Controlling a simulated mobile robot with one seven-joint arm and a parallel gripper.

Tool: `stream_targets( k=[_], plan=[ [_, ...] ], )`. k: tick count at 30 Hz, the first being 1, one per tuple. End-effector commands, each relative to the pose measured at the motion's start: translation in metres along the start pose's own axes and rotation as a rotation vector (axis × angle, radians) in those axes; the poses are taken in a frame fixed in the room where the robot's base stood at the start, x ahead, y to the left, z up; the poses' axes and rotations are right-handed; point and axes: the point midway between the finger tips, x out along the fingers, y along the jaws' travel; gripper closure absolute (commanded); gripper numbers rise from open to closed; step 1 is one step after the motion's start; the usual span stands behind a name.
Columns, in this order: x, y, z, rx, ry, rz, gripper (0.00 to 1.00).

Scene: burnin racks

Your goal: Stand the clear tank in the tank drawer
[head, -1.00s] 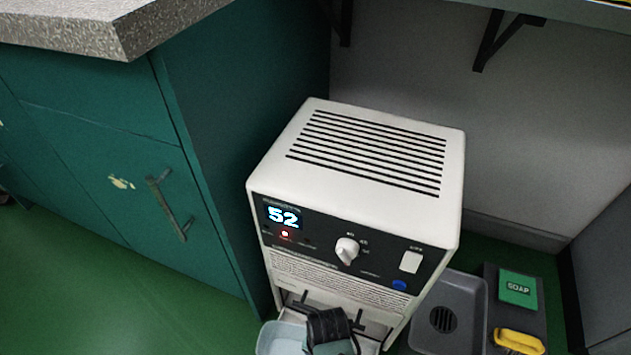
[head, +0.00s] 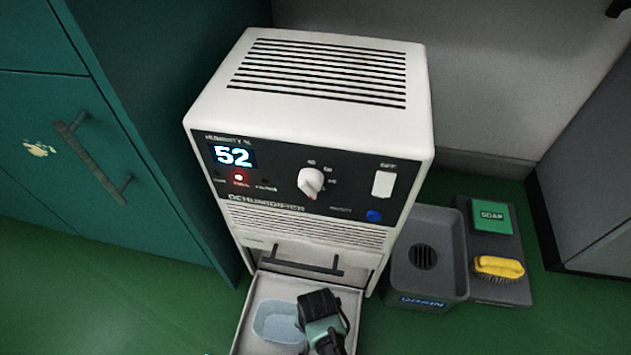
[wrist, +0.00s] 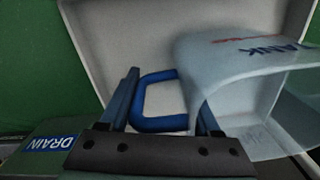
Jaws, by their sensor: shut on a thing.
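The clear tank (head: 278,324) is a pale blue see-through tub, seen in the head view over the pulled-out tank drawer (head: 345,300). My gripper (head: 304,318) is just right of the tank, over the drawer. In the wrist view the blue loop handle (wrist: 158,124) lies between my gripper's fingers (wrist: 166,98), which are shut on it. The tank's pale wall (wrist: 235,85), marked "TANK", fills the right side there, and the drawer's light wall (wrist: 110,30) lies behind. I cannot tell whether the tank's base touches the drawer floor.
The white dehumidifier (head: 318,95) stands above the drawer, its display reading 52. A green cabinet (head: 150,120) is close on the left. On the right are a grey drain basin (head: 450,235), a soap box (head: 492,217) and a yellow brush (head: 498,267). Green floor is clear front left.

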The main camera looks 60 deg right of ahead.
Motion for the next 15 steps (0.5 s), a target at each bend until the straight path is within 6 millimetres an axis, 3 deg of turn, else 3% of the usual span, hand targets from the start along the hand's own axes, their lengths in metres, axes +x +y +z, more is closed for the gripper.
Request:
stream_targets(
  k=[2, 14, 15],
  plan=[
    [0.0118, -0.0002, -0.0008, 0.0, 0.002, -0.001, 1.0],
    [0.0138, -0.0003, -0.0005, 0.0, 0.001, -0.001, 1.0],
    [0.0129, 0.0, -0.0003, 0.0, 0.0, 0.0, 0.29]
  ],
)
